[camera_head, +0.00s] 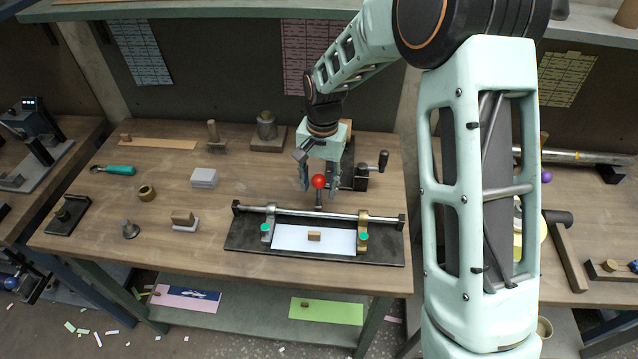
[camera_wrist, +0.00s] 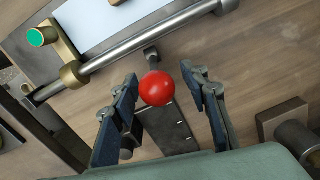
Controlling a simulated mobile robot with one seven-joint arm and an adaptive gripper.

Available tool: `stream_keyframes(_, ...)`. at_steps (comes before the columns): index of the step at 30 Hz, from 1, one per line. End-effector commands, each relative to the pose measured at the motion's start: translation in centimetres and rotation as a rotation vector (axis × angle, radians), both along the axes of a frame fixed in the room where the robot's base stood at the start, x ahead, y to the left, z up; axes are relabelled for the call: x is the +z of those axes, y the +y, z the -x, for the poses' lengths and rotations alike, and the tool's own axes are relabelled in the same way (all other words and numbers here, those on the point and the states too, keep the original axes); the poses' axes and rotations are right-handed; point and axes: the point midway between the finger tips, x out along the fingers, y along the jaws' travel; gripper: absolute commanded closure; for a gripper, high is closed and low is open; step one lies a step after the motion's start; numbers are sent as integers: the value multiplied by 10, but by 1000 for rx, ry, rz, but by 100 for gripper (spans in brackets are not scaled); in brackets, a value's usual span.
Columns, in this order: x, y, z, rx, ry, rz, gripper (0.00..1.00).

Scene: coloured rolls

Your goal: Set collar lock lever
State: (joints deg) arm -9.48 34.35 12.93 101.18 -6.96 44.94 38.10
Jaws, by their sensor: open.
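A red ball knob (camera_head: 319,181) tops a short lever beside the rail fixture; it also shows in the wrist view (camera_wrist: 157,88). My gripper (camera_head: 322,190) is open above the bench, its fingers pointing down on either side of the ball. In the wrist view the ball sits between the two fingers (camera_wrist: 159,74), with gaps on both sides. A steel bar (camera_head: 315,213) crosses the fixture. It carries a grey collar (camera_head: 268,228) and a brass collar (camera_head: 362,238), each with a green knob. I cannot tell how the lever joins the fixture.
A white plate (camera_head: 295,240) with a small wooden block lies in the black base (camera_head: 325,255). A crank with a black handle (camera_head: 382,160) stands just right of my gripper.

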Motion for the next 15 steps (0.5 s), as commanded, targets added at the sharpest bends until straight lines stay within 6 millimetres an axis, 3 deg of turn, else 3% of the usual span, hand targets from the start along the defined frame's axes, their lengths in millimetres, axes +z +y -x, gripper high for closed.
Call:
stream_keyframes(7,10,0,0,0,0,0,59)
stream_keyframes(15,63,-2,-1,-1,-4,-1,59)
